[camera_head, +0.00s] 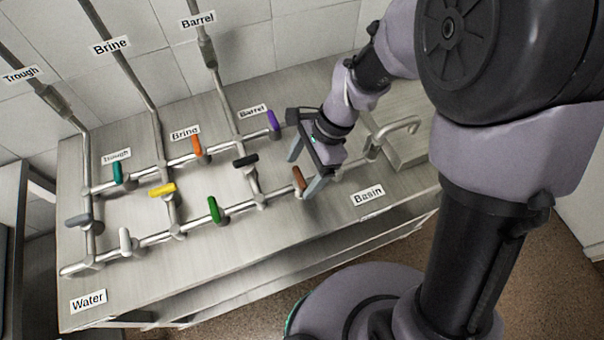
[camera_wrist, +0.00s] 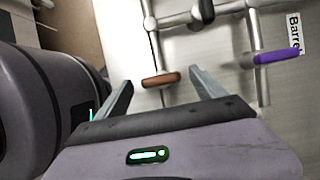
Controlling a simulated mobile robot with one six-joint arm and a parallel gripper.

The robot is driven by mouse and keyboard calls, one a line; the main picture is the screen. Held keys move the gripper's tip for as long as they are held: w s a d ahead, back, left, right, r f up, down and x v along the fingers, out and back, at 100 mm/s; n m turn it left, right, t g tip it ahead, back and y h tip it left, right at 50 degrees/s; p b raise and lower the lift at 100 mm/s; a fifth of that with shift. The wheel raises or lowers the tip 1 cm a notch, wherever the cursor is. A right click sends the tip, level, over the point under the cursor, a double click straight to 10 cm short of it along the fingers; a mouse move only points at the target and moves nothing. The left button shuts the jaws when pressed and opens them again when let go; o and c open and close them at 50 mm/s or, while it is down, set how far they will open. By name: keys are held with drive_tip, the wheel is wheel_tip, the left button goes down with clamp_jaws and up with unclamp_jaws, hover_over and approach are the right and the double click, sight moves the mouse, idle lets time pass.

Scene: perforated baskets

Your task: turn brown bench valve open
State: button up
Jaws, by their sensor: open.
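The brown valve handle (camera_head: 299,179) sits on the front pipe of the bench, near the Basin label. In the head view it stands across the pipe, beside my gripper (camera_head: 303,176). In the wrist view the brown handle (camera_wrist: 160,79) lies crosswise between the two fingers of my gripper (camera_wrist: 160,85), a little beyond the fingertips. The fingers are spread apart, with a gap on each side of the handle. I cannot tell whether either finger touches it.
A purple handle (camera_head: 273,121) and a black handle (camera_head: 245,160) are on nearby pipes. A green handle (camera_head: 214,209) is to the left on the front pipe. A curved spout (camera_head: 398,128) and sink lie to the right. The front bench top is clear.

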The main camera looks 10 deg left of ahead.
drive_tip(key=shift+a+f, duration=0.1)
drive_tip(key=shift+f, duration=0.2)
drive_tip(key=c, duration=1.4)
drive_tip(key=shift+o, duration=0.2)
